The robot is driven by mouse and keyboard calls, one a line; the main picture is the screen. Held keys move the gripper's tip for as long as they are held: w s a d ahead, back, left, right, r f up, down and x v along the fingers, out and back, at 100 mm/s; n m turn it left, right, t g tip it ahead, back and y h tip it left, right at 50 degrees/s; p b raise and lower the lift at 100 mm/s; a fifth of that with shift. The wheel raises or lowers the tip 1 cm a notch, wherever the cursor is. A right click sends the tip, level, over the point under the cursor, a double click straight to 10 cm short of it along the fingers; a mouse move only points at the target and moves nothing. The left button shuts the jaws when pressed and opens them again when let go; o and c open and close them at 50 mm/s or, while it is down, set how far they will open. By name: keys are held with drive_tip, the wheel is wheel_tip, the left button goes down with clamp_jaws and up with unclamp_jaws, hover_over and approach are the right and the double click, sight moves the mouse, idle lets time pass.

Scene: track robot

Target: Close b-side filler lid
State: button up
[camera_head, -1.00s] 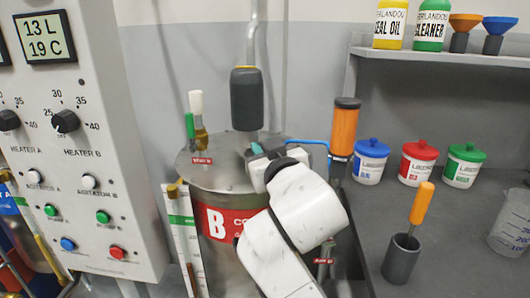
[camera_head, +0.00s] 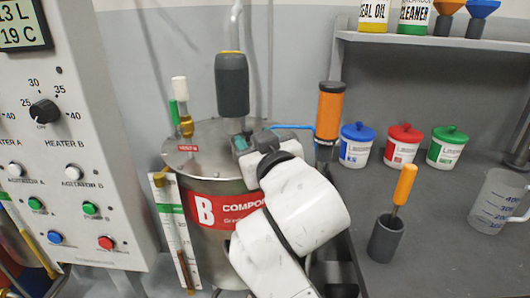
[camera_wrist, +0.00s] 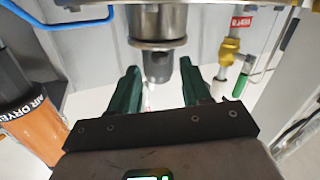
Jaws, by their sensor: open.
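The metal B tank (camera_head: 207,185) stands in the centre of the head view, with a red "B" label on its front. Its flat top (camera_head: 190,150) carries fittings and a dark motor-like cylinder (camera_head: 232,85). My gripper (camera_head: 238,143) is over the tank top, below and beside that dark cylinder. In the wrist view my gripper (camera_wrist: 160,88) is open, its two green fingers on either side of a short grey metal piece under a flanged metal cylinder (camera_wrist: 158,22). I cannot tell whether the fingers touch it. I cannot clearly make out the filler lid; my gripper and wrist hide part of the tank top.
A brass fitting (camera_head: 186,124) with a white-topped tube stands at the tank's left. An orange air dryer (camera_head: 328,110) and blue hose (camera_head: 292,127) are at its right. The control panel (camera_head: 75,130) is left; tubs (camera_head: 402,146) and a grey holder (camera_head: 386,238) are right.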

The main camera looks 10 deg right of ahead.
drive_tip(key=v, duration=0.7)
drive_tip(key=shift+s, duration=0.25)
drive_tip(key=shift+a, duration=0.1)
